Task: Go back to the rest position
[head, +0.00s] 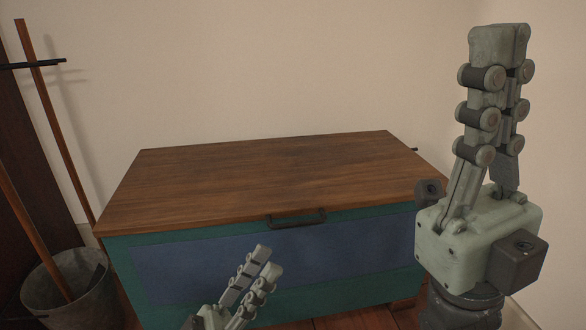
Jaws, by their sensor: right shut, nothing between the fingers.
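My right gripper (499,45) is large and close on the right, pointing up, with its grey fingers together and nothing between them. It stands in front of the wall and hides the chest's right end. My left gripper (263,262) is at the bottom centre, lower and further left, in front of the chest's blue front panel. Its fingers lie close together, tilted up to the right. I cannot tell whether they are fully shut. I see nothing held in it.
A chest with a bare wooden top (270,175), teal and blue front and a dark handle (296,218) stands ahead against the wall. At the left, a grey metal bucket (90,312) holds a wooden pole, and another wooden pole (52,110) leans behind it. The air above the chest is clear.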

